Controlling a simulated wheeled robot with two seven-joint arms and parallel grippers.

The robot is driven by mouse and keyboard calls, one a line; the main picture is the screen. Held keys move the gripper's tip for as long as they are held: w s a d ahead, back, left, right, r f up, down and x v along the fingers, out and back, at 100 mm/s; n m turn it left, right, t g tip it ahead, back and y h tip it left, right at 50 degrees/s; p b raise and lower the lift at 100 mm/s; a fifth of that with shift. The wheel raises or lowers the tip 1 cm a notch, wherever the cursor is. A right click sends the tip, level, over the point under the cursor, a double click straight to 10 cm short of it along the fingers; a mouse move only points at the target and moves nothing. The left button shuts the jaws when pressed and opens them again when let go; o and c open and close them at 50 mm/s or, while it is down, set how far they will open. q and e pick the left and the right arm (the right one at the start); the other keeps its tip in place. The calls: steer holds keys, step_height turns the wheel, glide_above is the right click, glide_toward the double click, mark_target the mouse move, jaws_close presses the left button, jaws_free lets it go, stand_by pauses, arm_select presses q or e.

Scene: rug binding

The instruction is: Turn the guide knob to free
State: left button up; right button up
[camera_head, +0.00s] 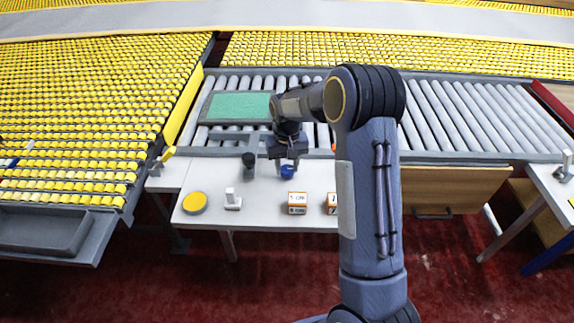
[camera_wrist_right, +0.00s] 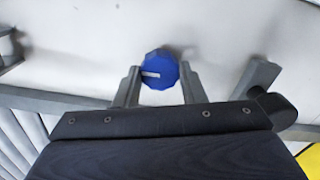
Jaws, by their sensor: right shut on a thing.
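The guide knob (camera_head: 287,171) is a small blue knob on the white table, just in front of the roller conveyor. In the right wrist view the blue knob (camera_wrist_right: 160,69) has many flat sides and a white pointer mark that points left. My right gripper (camera_head: 288,164) reaches down over the knob from behind. In the right wrist view its two fingers (camera_wrist_right: 160,82) stand on either side of the knob, shut on it. Any position labels around the knob cannot be made out. My left gripper is not in view.
On the white table (camera_head: 262,212) stand a dark cylinder (camera_head: 249,161), a yellow disc (camera_head: 194,202), a white upright piece (camera_head: 232,200) and small orange-and-white boxes (camera_head: 297,203). A green mat (camera_head: 240,106) lies in a grey tray on the rollers (camera_head: 455,115).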

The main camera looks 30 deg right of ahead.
mark_target(287, 168)
stand_by(0.5)
steer(key=o, duration=1)
steer(key=shift+r, duration=0.1)
step_height(287, 168, up, 7)
steer(key=shift+r, duration=0.35)
